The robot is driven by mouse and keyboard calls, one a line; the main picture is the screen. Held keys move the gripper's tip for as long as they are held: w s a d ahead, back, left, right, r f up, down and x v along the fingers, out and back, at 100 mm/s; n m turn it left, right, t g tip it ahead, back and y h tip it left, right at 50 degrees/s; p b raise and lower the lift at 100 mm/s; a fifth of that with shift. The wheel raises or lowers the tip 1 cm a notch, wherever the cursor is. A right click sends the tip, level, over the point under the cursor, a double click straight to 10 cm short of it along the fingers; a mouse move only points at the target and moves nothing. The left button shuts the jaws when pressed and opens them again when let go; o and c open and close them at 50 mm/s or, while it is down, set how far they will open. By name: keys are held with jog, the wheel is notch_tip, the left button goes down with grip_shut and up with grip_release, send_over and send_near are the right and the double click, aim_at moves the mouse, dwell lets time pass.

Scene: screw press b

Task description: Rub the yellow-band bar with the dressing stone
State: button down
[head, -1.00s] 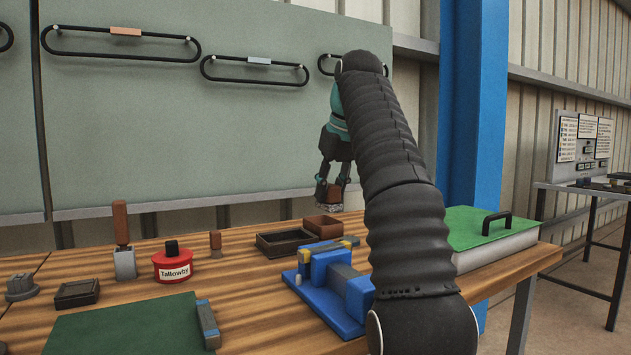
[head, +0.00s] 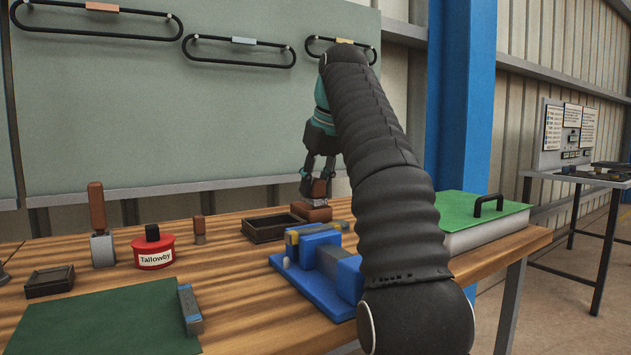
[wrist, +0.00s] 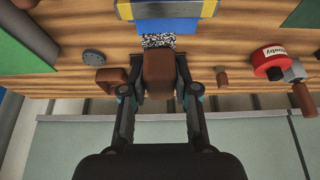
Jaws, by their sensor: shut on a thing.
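The yellow-band bar (head: 318,229) is grey with yellow near its ends and lies across the blue fixture (head: 300,268) on the bench. Its grey middle and yellow ends also show at the top edge of the wrist view (wrist: 166,8). My gripper (head: 318,186) is shut on a brown block with a speckled grey face, which I take for the dressing stone (wrist: 158,66). In the wrist view the block stands between both fingers, its speckled face (wrist: 158,41) pointing toward the fixture. In the head view it is held beyond the bar, apparently apart from it.
A brown box (head: 312,214) and a dark tray (head: 268,229) stand near the gripper. A red Tallowby tin (head: 153,250) and brown-handled tools are left. A green-topped case (head: 470,215) stands right.

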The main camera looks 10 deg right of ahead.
aim_at(316, 201)
notch_tip(316, 201, down, 4)
jog(key=shift+r+b, duration=0.1)
jog(key=shift+b, duration=1.1)
jog(key=shift+s+d+r+b, duration=0.1)
jog(key=shift+s+d+b, duration=0.2)
jog(key=shift+s, duration=0.55)
jog(key=shift+s+d+r+b, duration=0.1)
jog(key=shift+s+d+b, duration=0.15)
jog(key=shift+s, duration=0.6)
jog(key=shift+r+p, duration=0.1)
jog(key=shift+p, duration=0.2)
jog(key=shift+f+b, duration=0.5)
jog(key=shift+f, duration=0.2)
